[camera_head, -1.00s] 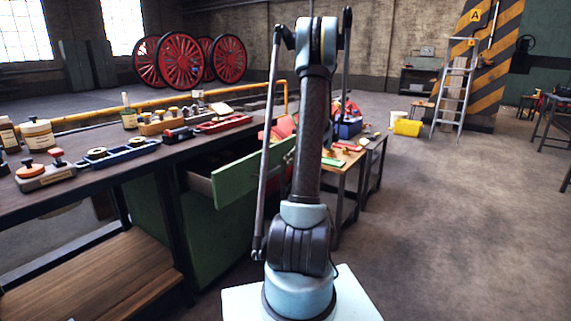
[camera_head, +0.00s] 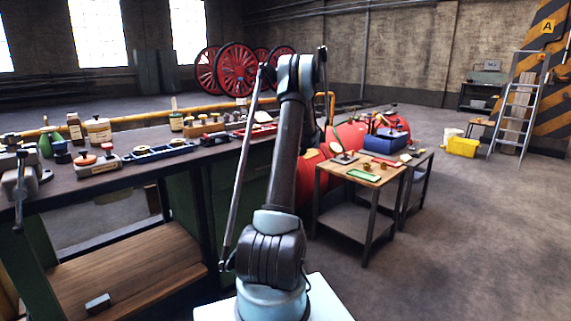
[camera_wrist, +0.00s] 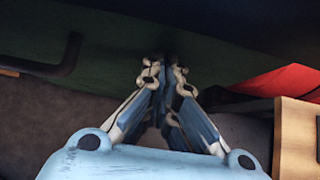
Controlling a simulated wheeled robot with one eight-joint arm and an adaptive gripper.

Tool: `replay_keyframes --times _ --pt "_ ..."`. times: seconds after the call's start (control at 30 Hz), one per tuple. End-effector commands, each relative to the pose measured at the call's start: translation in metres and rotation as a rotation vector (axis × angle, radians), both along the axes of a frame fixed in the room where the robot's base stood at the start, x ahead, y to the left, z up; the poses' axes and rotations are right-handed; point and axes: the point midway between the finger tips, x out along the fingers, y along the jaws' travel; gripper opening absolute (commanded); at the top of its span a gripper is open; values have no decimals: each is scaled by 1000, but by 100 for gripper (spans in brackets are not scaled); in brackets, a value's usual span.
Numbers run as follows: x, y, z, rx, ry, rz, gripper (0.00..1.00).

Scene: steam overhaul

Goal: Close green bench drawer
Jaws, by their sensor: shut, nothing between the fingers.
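The green bench cabinet (camera_head: 230,185) stands under the dark bench top, left of and behind my arm. No drawer front sticks out from it in the head view, though my arm hides part of its face. In the wrist view a dark green panel (camera_wrist: 112,58), apparently the drawer front, fills the space beyond my fingers. A dark bar-like handle (camera_wrist: 70,57) is on its left. My gripper (camera_wrist: 166,72) is shut and empty, its fingertips close to the panel. I cannot tell whether they touch it. The gripper is hidden in the head view.
A small work table (camera_head: 352,205) with a green tray stands right of my arm, and its wooden edge (camera_wrist: 298,140) is close at right in the wrist view. Red tanks (camera_head: 345,137) lie behind. Bottles and tools cover the bench top.

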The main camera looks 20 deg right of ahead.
Motion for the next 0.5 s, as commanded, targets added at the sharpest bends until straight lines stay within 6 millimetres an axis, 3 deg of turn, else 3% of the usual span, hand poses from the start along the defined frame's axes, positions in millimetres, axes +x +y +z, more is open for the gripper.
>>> replay_keyframes --times 0.5 --pt "16 -1 1 1 -4 -8 0"
